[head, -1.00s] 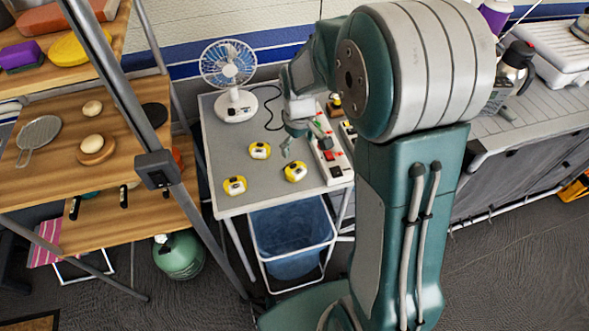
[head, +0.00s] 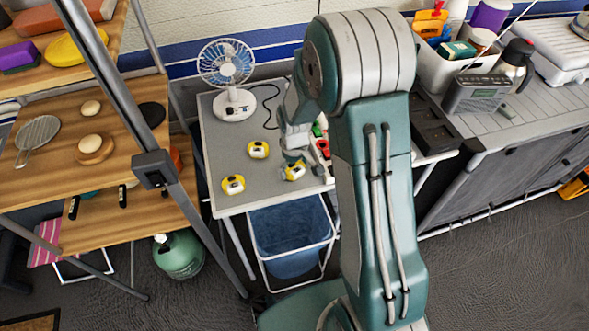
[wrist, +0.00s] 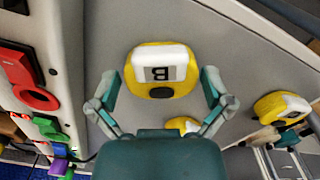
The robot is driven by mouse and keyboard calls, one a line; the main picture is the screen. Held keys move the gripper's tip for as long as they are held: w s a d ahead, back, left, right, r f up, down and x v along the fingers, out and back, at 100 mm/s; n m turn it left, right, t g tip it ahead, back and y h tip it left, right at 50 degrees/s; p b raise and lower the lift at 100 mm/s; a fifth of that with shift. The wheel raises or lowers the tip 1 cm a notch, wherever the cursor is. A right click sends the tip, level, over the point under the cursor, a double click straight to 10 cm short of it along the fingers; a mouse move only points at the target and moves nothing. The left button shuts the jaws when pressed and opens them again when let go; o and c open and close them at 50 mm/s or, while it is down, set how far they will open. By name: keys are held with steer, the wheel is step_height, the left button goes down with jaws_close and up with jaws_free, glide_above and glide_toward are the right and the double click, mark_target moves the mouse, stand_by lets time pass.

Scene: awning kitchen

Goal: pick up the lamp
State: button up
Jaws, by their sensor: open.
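Three small yellow and white lamps lie on the grey table (head: 225,135): one at the back (head: 258,149), one at the front left (head: 233,184) and one at the right (head: 294,174). My gripper (head: 293,163) is low over the right one. Gaps show between the fingers and this lamp. Another lamp (wrist: 281,108) is at the right, and one (wrist: 182,124) is partly hidden by my gripper's body.
A white and blue fan (head: 228,72) stands at the table's back left. A blue bin (head: 290,235) is under the table's front. A wooden shelf rack (head: 60,165) stands at left. The tabletop left of the lamps is clear.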

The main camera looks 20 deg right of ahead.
mark_target(294, 167)
steer(key=shift+c, duration=0.3)
steer(key=shift+a, duration=0.1)
steer(key=c, duration=0.7)
steer(key=shift+r, duration=0.1)
steer(key=shift+r, duration=0.2)
step_height(294, 167, up, 2)
steer(key=shift+w+r, duration=0.1)
steer(key=shift+r, duration=0.1)
steer(key=s+d+r, duration=0.9)
steer(key=s+r, duration=0.1)
steer(key=shift+s+d, duration=0.2)
steer(key=shift+s, duration=0.15)
